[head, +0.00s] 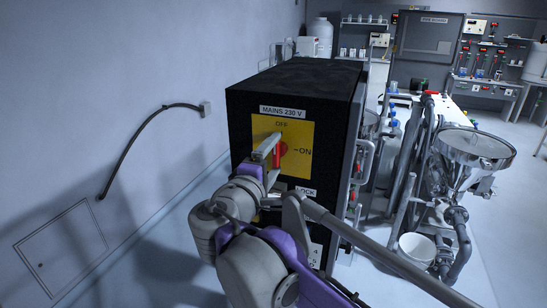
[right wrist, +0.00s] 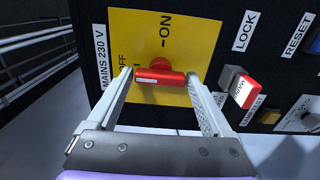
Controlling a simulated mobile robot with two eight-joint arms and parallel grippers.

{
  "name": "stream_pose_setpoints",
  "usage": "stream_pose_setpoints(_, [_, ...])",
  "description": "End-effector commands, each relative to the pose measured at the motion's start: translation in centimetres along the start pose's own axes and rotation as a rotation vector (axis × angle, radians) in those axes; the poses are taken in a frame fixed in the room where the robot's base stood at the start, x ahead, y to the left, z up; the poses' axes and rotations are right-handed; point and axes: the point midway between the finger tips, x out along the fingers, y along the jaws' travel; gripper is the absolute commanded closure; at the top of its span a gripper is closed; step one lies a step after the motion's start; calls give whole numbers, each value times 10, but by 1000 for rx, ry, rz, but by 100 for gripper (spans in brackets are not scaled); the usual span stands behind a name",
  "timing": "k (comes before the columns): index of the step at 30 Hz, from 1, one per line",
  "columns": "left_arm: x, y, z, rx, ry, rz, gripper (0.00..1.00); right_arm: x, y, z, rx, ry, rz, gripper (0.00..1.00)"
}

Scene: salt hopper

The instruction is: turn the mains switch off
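The mains switch's red handle (head: 277,154) sits on a yellow plate (head: 300,134) on the black cabinet. OFF is printed at the plate's top and ON at its right. The handle stands upright in the head view, its upper end towards OFF. In the right wrist view the handle (right wrist: 160,77) lies crosswise between the fingers of my right gripper (right wrist: 161,80). The fingers are wide apart, close to the handle's two ends; contact is unclear. In the head view the right gripper (head: 267,151) partly covers the plate. My left gripper is not in view.
A LOCK label (right wrist: 245,31), a red-and-white button (right wrist: 242,92) and a RESET label (right wrist: 297,34) are beside the plate. A steel hopper (head: 474,150) and pipes stand right of the cabinet. A wall with a black cable (head: 135,145) is on the left.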

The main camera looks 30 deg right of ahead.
Motion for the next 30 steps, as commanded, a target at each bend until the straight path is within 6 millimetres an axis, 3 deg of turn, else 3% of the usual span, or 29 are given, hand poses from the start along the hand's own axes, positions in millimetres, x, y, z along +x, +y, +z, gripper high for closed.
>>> stream_pose_setpoints(2, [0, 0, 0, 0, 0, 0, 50, 0, 0, 0, 1, 0, 0, 0])
stream_pose_setpoints(11, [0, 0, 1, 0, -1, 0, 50, -4, 0, 0, 2, 0, -1, 0])
stream_pose_setpoints(14, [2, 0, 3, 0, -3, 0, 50, -15, -1, -1, 2, 4, -2, 0])
stream_pose_setpoints(24, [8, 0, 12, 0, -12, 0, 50, -79, -2, -1, 1, 6, -2, 0])
stream_pose_setpoints(30, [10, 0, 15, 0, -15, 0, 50, -102, -1, -1, 1, 2, -1, 0])
